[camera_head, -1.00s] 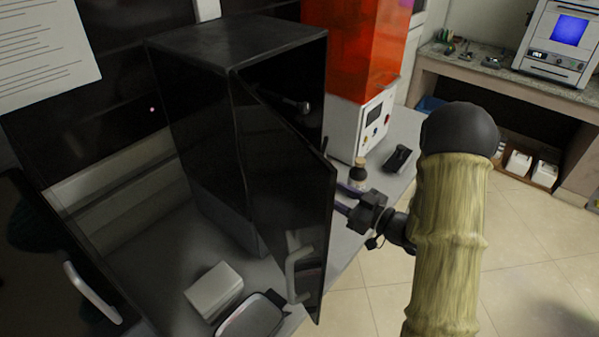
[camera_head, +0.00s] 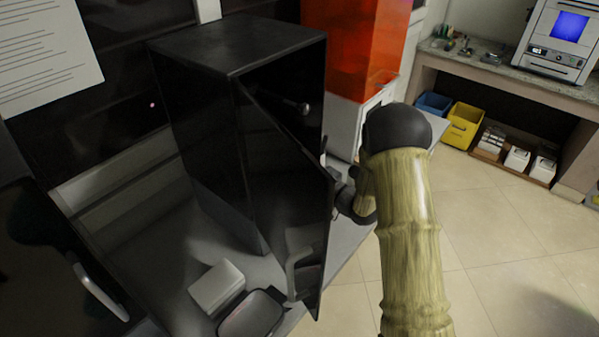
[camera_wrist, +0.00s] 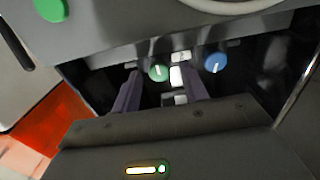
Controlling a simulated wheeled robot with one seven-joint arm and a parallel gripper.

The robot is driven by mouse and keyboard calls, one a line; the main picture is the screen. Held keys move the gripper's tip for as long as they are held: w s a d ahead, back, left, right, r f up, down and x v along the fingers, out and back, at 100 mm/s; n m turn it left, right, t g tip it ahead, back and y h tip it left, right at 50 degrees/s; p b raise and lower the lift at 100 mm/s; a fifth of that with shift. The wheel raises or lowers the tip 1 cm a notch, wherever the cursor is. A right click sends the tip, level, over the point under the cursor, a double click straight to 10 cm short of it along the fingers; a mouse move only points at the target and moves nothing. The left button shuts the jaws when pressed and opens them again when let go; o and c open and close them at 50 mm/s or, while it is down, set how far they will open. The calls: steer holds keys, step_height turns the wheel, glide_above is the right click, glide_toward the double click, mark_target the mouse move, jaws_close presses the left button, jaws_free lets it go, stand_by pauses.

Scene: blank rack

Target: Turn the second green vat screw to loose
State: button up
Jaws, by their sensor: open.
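In the wrist view a round green screw (camera_wrist: 158,73) with a pale mark on its face shows between the two purple fingers of my gripper (camera_wrist: 159,66). The fingers are spread on either side of it, with a gap; I cannot tell whether either touches it. A second green screw (camera_wrist: 50,9) shows at the top left, on a grey part. A blue knob (camera_wrist: 215,62) sits to the right of the fingers. Which green screw is the second one is not clear. In the head view my gripper is hidden by the cabinet door and my arm.
A black cabinet (camera_head: 196,130) stands with its door (camera_head: 285,200) swung open, close to my arm. Behind is a machine with an orange cover (camera_head: 355,45) and white base (camera_head: 345,125). A white box (camera_head: 217,287) and a dark tray (camera_head: 252,313) lie in front.

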steer(key=c, duration=0.9)
steer(key=shift+c, duration=0.2)
